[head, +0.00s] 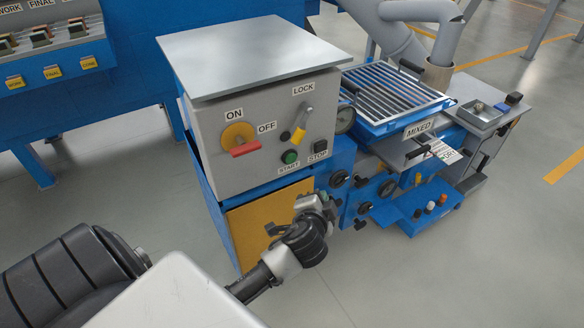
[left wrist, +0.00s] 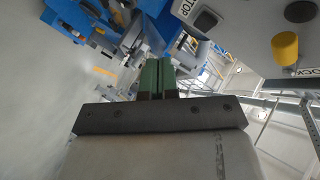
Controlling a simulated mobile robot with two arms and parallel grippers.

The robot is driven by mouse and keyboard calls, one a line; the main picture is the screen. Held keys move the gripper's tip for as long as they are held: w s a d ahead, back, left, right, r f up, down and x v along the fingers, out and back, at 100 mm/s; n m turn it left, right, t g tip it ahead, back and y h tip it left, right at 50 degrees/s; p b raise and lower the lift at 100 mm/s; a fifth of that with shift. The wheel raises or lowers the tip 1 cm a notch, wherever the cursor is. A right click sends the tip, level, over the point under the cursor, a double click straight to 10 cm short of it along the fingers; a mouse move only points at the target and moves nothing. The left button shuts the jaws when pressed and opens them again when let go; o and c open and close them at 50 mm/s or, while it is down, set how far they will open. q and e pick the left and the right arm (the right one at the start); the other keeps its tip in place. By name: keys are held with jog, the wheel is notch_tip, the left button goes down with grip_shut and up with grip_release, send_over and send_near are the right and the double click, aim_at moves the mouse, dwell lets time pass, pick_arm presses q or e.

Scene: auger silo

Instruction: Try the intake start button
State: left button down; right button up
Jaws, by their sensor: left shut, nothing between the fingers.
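The green START button (head: 290,157) is on the grey control box (head: 218,165), above its START label and left of the black STOP button (head: 320,147). My left gripper (head: 326,200) is below and to the right of START, in front of the box's lower part. In the left wrist view its green fingers (left wrist: 157,78) are together with nothing between them. The fingertips appear apart from the panel. My right gripper is not in view.
The box also carries a red-handled ON/OFF switch (head: 245,148) and a LOCK lever with a yellow end (head: 298,135). A yellow panel (head: 262,222) is below. A blue barred grate (head: 395,95) and handwheels stand to the right. The floor in front is clear.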

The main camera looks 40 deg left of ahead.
aim_at(291, 158)
pick_arm(q)
notch_tip(291, 158, up, 3)
jog(key=shift+a+r+t+y, duration=0.1)
jog(key=shift+t+y, duration=0.2)
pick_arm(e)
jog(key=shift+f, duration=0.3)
pick_arm(q)
jog(key=shift+a, duration=0.15)
jog(key=w+a, duration=0.3)
jog(key=a, duration=0.5)
jog(key=shift+w, duration=0.15)
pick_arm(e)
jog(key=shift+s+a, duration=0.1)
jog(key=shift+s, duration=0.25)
pick_arm(q)
jog(key=shift+d, duration=0.1)
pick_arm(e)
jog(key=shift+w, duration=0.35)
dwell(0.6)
